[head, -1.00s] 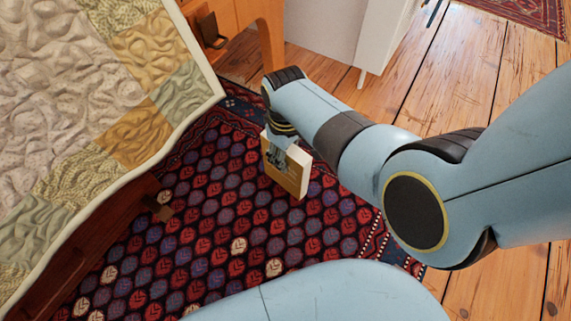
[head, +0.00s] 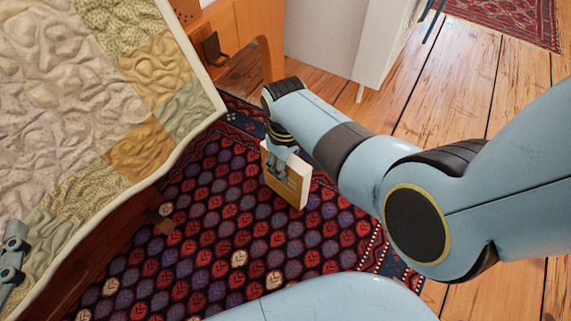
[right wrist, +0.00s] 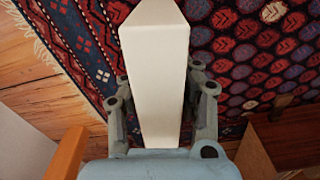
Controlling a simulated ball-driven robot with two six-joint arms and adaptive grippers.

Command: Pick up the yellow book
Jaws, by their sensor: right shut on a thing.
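The yellow book (head: 289,184) hangs upright below my right gripper (head: 278,158) in the head view, over the patterned rug. In the right wrist view the book (right wrist: 154,75) shows its pale page edge between the two fingers of my right gripper (right wrist: 158,110), which is shut on it. I cannot tell how far the book's lower edge is from the rug. My left gripper (head: 12,262) shows only in part at the left edge of the head view, over the bed; its opening is unclear.
A bed with a patchwork quilt (head: 70,90) stands at the left, with a wooden frame beside the rug (head: 215,235). A white cabinet (head: 375,45) stands at the back. Wooden floor (head: 455,80) lies open at the right.

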